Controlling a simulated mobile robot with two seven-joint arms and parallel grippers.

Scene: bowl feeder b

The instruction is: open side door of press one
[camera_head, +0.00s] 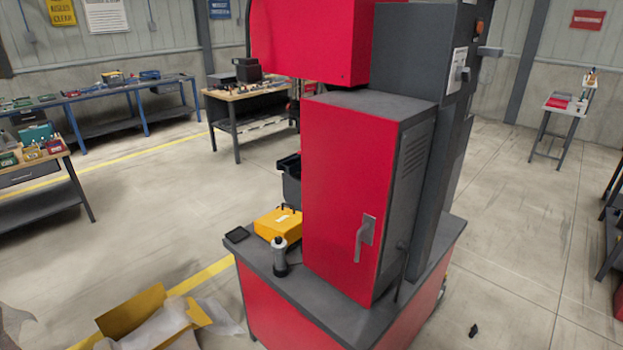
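The press (312,40) is a red and dark grey machine in the middle and right of the head view. Its side door (335,185) is a tall red panel on a grey cabinet and looks shut, flush with the cabinet front. A grey lever handle (364,238) sits on the door's lower right part and hangs downward. Neither of my grippers shows in the view, and nothing touches the door or handle.
On the press base top (330,310) stand a yellow box (279,225) and a grey bottle (280,257), left of the door. An open cardboard box (150,320) lies on the floor at lower left. Workbenches (250,95) stand behind. Floor (520,240) at right is mostly clear.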

